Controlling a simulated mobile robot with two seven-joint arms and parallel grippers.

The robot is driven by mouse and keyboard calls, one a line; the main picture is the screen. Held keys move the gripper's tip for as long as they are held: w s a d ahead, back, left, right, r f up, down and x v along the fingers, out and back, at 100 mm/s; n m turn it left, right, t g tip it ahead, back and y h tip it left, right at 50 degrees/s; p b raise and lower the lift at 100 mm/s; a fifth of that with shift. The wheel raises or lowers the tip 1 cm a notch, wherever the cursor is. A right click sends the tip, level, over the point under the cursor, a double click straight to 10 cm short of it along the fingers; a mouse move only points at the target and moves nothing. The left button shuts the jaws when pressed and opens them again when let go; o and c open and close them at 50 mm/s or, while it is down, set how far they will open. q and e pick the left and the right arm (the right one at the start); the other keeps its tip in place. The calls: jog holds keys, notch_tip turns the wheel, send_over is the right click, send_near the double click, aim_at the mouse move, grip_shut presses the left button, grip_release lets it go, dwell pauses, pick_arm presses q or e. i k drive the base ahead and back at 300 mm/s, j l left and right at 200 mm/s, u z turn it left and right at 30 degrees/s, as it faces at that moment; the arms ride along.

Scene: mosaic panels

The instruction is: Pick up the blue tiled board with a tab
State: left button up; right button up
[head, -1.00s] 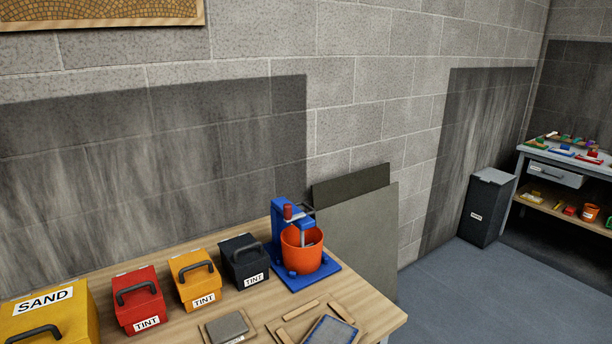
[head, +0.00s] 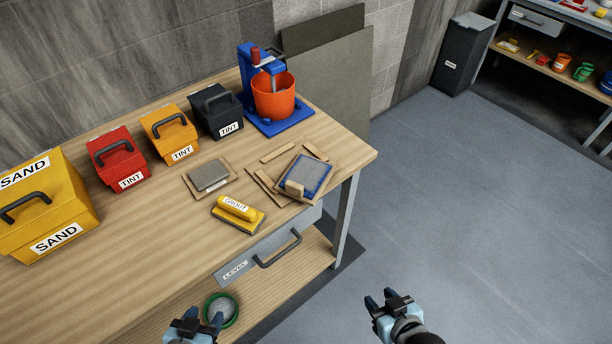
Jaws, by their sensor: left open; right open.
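The blue tiled board (head: 308,172) lies near the right end of the wooden workbench in the head view. It has a grey tiled face, a blue border and a light wooden tab (head: 293,188) at its near left edge. It rests tilted among thin wooden strips. My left gripper (head: 204,320) is at the bottom of the view, in front of the bench, open and empty. My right gripper (head: 381,297) is open and empty over the floor, right of the bench. Both are well apart from the board.
A yellow grout float (head: 238,213) and a grey tiled board (head: 209,176) lie left of the board. Behind stand an orange bucket (head: 273,97) on a blue stand and several lidded boxes (head: 168,134). A drawer handle (head: 278,250) juts from the bench front. Floor at right is clear.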

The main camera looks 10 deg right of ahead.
aim_at(305, 178)
jog(key=i+l, duration=0.15)
jog(key=l, duration=0.2)
jog(key=i+l, duration=0.1)
jog(key=l, duration=0.25)
jog(key=i+l+u, duration=0.15)
jog(key=l, duration=0.15)
jog(key=l+u, duration=0.15)
jog(key=l, duration=0.15)
jog(key=i+l+u, duration=0.15)
jog(key=l, duration=0.2)
